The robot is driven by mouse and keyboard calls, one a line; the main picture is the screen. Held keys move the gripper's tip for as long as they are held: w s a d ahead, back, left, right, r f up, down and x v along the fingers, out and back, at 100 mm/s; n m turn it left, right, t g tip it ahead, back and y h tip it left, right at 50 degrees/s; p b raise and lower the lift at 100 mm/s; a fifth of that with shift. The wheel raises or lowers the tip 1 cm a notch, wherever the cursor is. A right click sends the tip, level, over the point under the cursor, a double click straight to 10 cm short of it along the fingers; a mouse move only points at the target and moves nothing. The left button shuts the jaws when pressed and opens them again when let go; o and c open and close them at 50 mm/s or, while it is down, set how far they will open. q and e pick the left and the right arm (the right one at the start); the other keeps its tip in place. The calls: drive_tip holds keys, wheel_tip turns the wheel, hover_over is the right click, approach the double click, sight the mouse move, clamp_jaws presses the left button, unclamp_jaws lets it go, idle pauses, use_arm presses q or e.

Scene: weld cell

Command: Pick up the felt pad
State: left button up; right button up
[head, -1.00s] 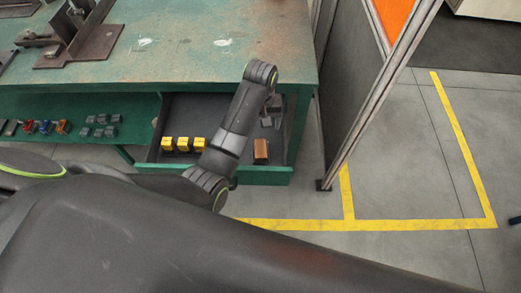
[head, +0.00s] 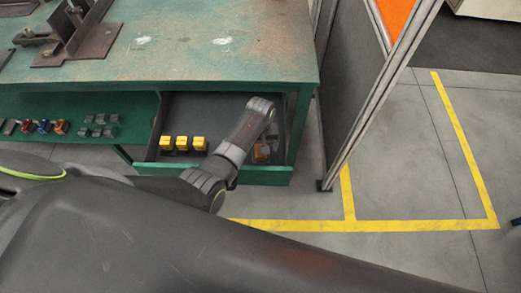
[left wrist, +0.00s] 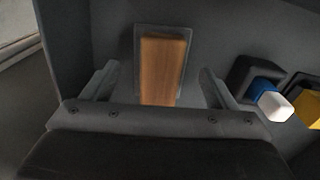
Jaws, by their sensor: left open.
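A brown, wood-coloured oblong piece with a dark grey border, the likeliest felt pad (left wrist: 163,66), lies in the open drawer. I cannot tell its material. In the head view its brown part (head: 261,155) shows near the drawer's right front, partly covered by my left arm. My left gripper (left wrist: 160,83) is open, with one finger on each side of the piece's near part. The jaws are empty, and the near end of the piece is hidden behind the gripper body. My right gripper is not in view.
The drawer (head: 205,120) under the green workbench (head: 270,60) also holds yellow blocks (head: 183,143). A dark block with a blue and white part (left wrist: 268,95) lies right of the gripper. The drawer's walls are close. A partition post (head: 375,105) stands at the right.

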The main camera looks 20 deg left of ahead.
use_arm(q)
drive_tip(key=shift+f, duration=0.55)
drive_tip(key=c, duration=1.1)
drive_tip(key=shift+r, duration=0.1)
wheel_tip(320, 180, up, 10)
drive_tip(key=shift+f+p, duration=0.1)
drive_tip(key=shift+p, duration=0.7)
